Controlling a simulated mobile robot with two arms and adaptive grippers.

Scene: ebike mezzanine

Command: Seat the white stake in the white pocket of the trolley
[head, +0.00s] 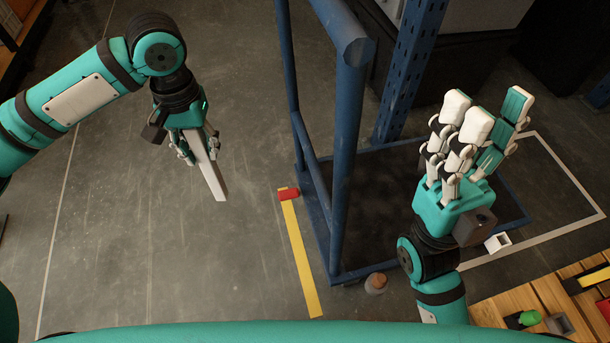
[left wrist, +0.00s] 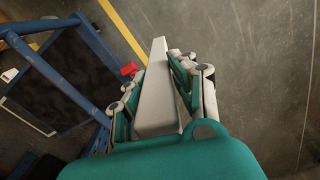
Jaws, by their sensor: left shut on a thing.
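My left gripper (head: 199,148) is shut on the white stake (head: 213,181), a long flat-sided bar pointing down and slightly right. In the left wrist view the stake (left wrist: 155,92) lies between the fingers and its far end sticks out past them. The trolley has a blue tube frame (head: 347,140) and a dark deck (head: 385,190). The small, open white pocket (head: 497,242) is at the trolley's near right corner, far right of the stake; it shows small at the left wrist view's left edge (left wrist: 9,75). My right gripper (head: 488,114) is open and empty, fingers up, above the deck.
A red block-like piece (head: 288,194) is at the trolley's left edge by a yellow floor line (head: 301,260). A wooden surface (head: 500,304) with a green object (head: 530,317) is lower right. The floor around the stake is clear.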

